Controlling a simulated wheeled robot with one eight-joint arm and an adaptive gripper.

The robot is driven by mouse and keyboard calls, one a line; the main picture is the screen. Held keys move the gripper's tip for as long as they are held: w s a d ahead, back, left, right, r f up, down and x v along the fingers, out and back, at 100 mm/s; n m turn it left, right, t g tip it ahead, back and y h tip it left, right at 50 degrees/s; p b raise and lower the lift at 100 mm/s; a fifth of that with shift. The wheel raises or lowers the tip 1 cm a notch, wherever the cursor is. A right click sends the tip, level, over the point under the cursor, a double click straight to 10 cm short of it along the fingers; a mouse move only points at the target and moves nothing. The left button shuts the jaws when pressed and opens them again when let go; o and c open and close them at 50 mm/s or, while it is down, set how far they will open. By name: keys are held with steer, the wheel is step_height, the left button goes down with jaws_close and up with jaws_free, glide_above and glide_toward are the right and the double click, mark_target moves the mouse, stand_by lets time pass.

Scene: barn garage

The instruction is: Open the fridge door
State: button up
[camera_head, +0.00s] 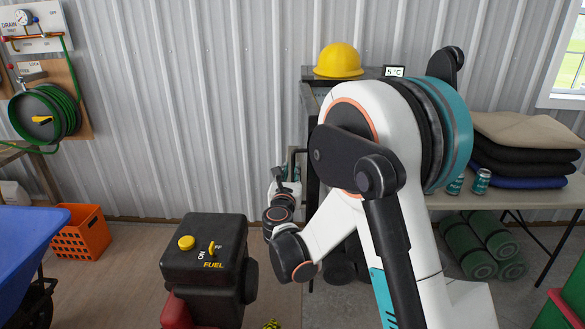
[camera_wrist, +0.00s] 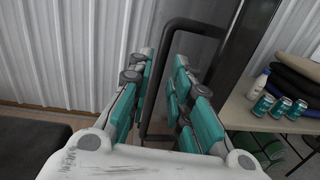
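The fridge (camera_head: 312,92) stands against the corrugated wall, mostly hidden behind my arm in the head view. Its grey front and dark side edge (camera_wrist: 243,45) show in the wrist view. A dark loop-shaped door handle (camera_wrist: 188,22) stands out from the front, and its long bar runs down between my fingers. My gripper (camera_wrist: 163,62) is open, with one teal-padded finger on each side of the bar and gaps visible near the tips. In the head view my gripper (camera_head: 285,178) is small and partly hidden by my arm. I cannot tell whether the door is fully closed.
A yellow hard hat (camera_head: 338,60) and a 5 °C display (camera_head: 394,71) sit on top of the fridge. A table (camera_head: 520,198) with folded cloths and teal cans (camera_wrist: 281,107) stands to the right. A black fuel unit (camera_head: 205,262) stands front left.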

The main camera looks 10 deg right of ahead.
steer(key=v, duration=0.7)
